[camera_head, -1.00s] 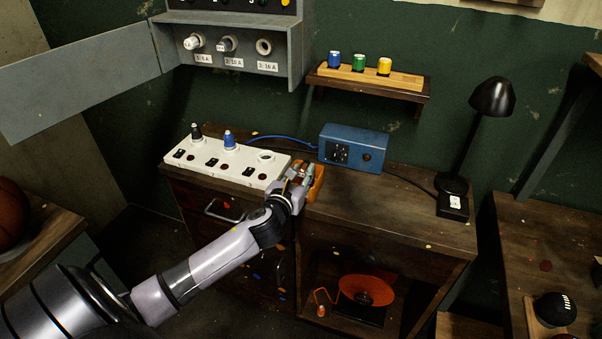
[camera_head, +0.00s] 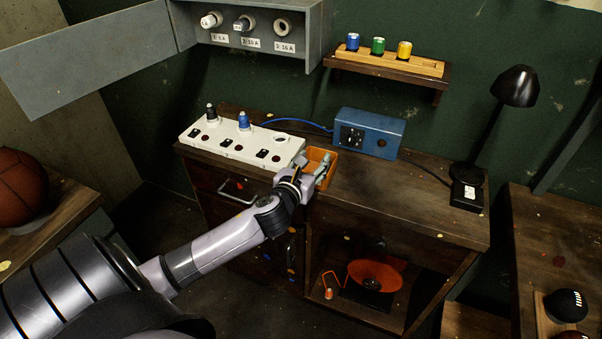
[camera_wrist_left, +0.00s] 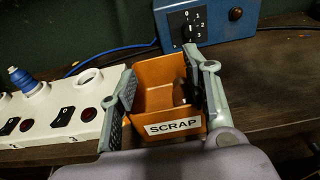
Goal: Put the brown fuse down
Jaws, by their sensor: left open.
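My left gripper (camera_head: 314,169) is open over the orange scrap box (camera_head: 319,155) on the workbench. In the left wrist view, its two fingers (camera_wrist_left: 161,65) stand apart on either side of the orange box (camera_wrist_left: 160,72), which carries a "SCRAP" label. A small dark thing (camera_wrist_left: 180,93) shows inside the box near its right wall. It may be the brown fuse, but shadow hides its colour and shape. Nothing shows held between the fingers. My right gripper is not in view.
A white socket strip (camera_head: 232,150) left of the box holds a black fuse (camera_head: 211,112) and a blue fuse (camera_head: 244,120); its right socket is empty. A blue box with a dial (camera_head: 368,133) stands behind. A lamp (camera_head: 516,88) stands right.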

